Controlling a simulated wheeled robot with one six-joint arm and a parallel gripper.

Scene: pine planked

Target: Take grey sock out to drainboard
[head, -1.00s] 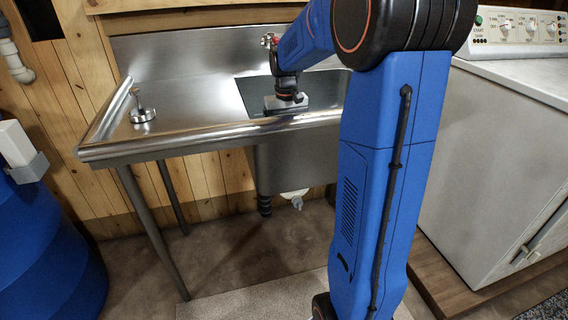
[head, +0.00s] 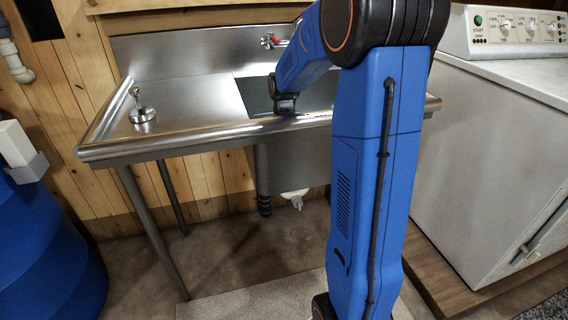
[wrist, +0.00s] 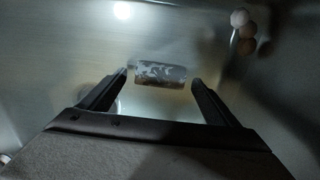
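A grey, mottled roll-like item (wrist: 160,73), which looks like the grey sock, lies on the sink floor in the wrist view. My gripper (wrist: 160,82) is open, with one finger on each side of the item's near edge. I cannot tell whether the fingers touch it. In the head view the wrist dips into the basin (head: 256,101), and the front rim and arm hide the gripper and sock. The drainboard (head: 185,100) is the flat steel surface left of the basin.
A metal strainer with an upright stem (head: 142,114) stands on the drainboard's left part; the rest of it is bare. A red-handled tap (head: 272,41) is on the back wall. Small round brownish things (wrist: 246,30) show at the wrist view's upper right. A white washer (head: 500,130) stands right.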

